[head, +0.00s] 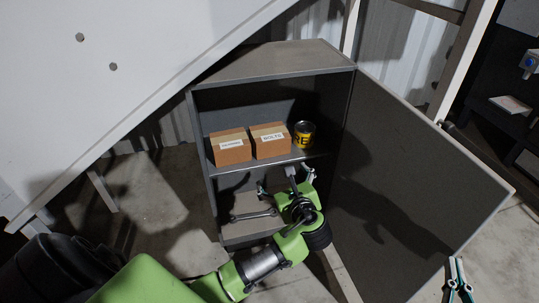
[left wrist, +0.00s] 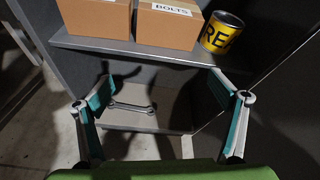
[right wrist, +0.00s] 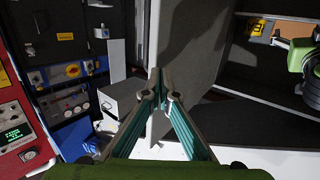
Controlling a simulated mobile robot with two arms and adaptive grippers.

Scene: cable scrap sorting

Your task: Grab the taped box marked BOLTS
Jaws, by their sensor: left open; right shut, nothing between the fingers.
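The cardboard box marked BOLTS (head: 270,145) stands on the upper shelf of the open grey cabinet, between another box and a yellow can. It also shows at the top of the left wrist view (left wrist: 168,27), its top cut off. My left gripper (head: 287,181) is open and empty, in front of the cabinet and below the shelf's front edge. In the left wrist view its fingers (left wrist: 162,82) are spread wide, apart from the box. My right gripper (head: 460,275) is shut and empty, by the cabinet door at the lower right; it also shows in the right wrist view (right wrist: 158,76).
A second labelled box (head: 231,150) stands just left of it, and the yellow can (head: 304,134) just right. A wrench (head: 253,215) lies in the lower compartment. The upper shelf (left wrist: 130,46) overhangs my left fingers. The open cabinet door (head: 415,170) fills the right side.

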